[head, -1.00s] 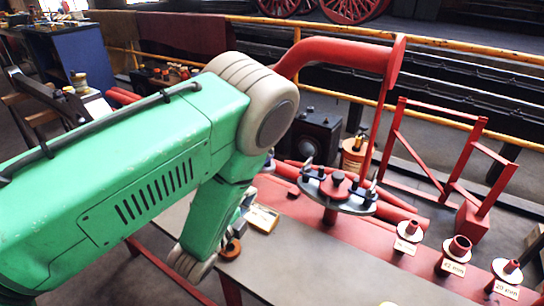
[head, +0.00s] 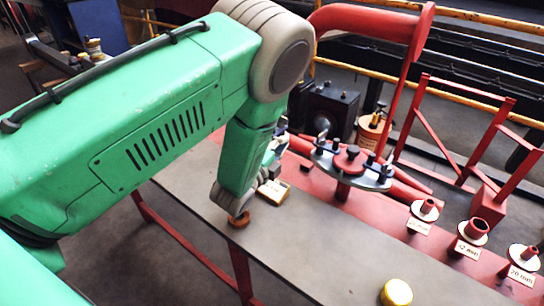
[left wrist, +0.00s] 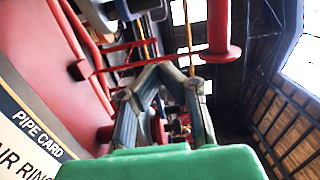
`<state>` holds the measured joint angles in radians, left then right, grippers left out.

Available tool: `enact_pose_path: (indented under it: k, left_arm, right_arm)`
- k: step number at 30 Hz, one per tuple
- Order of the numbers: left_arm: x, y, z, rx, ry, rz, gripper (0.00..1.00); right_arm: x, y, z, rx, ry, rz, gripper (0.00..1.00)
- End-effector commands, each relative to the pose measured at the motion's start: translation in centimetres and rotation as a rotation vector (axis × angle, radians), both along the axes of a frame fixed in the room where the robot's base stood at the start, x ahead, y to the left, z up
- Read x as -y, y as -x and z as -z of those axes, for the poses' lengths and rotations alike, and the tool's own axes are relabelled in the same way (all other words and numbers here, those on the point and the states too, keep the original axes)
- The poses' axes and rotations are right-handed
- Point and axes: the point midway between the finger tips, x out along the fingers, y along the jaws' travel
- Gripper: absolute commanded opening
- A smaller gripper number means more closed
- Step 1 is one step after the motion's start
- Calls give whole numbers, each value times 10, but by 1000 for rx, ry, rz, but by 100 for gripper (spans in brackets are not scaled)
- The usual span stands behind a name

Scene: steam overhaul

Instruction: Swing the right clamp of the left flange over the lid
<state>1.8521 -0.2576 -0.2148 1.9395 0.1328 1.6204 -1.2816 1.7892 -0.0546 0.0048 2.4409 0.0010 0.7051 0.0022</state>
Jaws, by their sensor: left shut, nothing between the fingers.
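The flange (head: 352,178) is a grey round plate on a red post, at the back edge of the bench. A red lid (head: 346,161) with a dark knob sits on its middle. The right clamp (head: 384,170), dark with a shiny upright part, stands at the plate's right edge, beside the lid; its exact angle is unclear. Another clamp (head: 322,143) stands at the left edge. My left gripper (head: 276,150) is left of the flange, mostly hidden behind my green forearm. In the left wrist view its fingers (left wrist: 166,76) are shut and empty. My right gripper is out of view.
Small labelled flanges (head: 472,236) line the bench's right side. A yellow round thing (head: 397,292) lies at the front. A tall red pipe (head: 400,85) rises behind the flange. A pipe card (left wrist: 35,130) shows in the left wrist view. The grey bench middle (head: 310,235) is clear.

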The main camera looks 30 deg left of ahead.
Motion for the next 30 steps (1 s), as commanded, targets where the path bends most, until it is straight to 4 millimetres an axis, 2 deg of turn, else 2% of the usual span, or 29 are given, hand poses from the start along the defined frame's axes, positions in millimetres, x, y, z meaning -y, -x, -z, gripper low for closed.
enact_pose_path:
  k: [3,6,12,30]
  left_arm:
    - [1,-25,0,6,0,-1,0]
    - [-19,-26,1,1,-1,-5,0]
    - [-35,-31,1,0,0,-1,0]
    - [-40,-37,0,1,-1,23,0]
  right_arm:
    - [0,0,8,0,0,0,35]
    - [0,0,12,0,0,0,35]
    - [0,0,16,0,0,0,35]
    - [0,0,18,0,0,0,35]
